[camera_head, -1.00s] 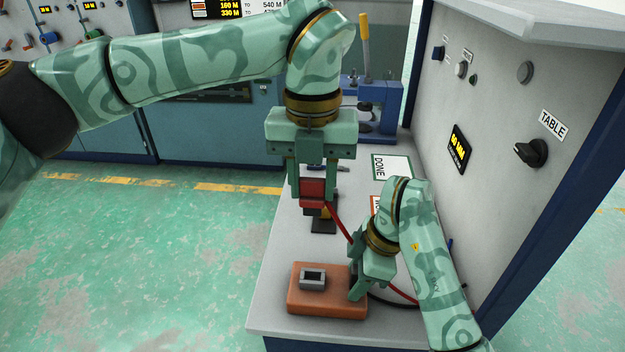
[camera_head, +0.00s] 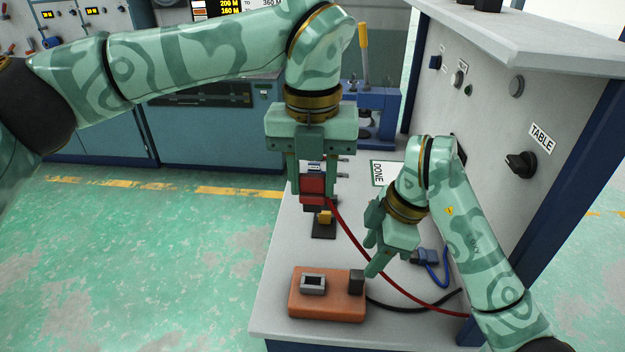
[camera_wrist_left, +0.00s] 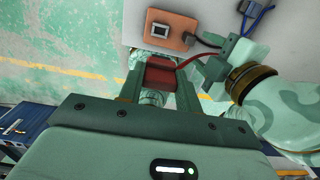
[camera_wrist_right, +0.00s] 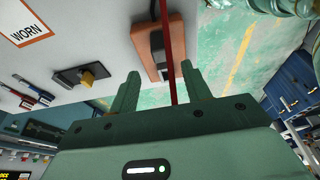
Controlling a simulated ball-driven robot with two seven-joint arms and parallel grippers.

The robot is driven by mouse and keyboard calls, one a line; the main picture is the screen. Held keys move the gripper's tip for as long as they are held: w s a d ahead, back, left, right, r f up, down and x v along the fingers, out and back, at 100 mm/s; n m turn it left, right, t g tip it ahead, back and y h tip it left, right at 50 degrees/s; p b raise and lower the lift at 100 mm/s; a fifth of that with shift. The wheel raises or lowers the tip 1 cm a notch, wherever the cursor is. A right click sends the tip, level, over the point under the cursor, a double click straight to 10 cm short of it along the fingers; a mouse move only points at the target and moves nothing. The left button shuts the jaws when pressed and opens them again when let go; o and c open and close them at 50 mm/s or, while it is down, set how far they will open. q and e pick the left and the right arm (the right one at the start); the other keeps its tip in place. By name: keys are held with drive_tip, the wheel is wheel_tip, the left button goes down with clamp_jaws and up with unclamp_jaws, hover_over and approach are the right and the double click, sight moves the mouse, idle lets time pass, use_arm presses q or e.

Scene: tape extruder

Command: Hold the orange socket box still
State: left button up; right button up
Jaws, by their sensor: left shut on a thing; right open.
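The orange socket box (camera_head: 325,312) lies flat near the table's front edge. A grey open socket (camera_head: 313,284) is on its top left, and a black plug (camera_head: 356,282) stands at its right end. The box also shows in the left wrist view (camera_wrist_left: 178,24) and the right wrist view (camera_wrist_right: 150,64). My left gripper (camera_head: 313,190) is shut on a red plug (camera_head: 312,185) with a red cable, above the table behind the box. My right gripper (camera_head: 372,255) is open, just behind and right of the box, apart from it; the red cable passes near its fingers.
A black cable (camera_head: 410,305) runs right from the black plug. A blue plug (camera_head: 427,256) with a blue cord lies by the panel wall. A dark block with a yellow part (camera_head: 324,222) stands behind the box. A WORN card (camera_wrist_right: 27,20) lies on the table.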

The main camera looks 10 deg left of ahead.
use_arm(q)
wheel_tip(320, 180, up, 9)
drive_tip(key=s+p, duration=0.1)
drive_tip(key=p, duration=0.5)
drive_tip(key=shift+s+t+p, duration=0.2)
drive_tip(key=shift+t+p, duration=0.1)
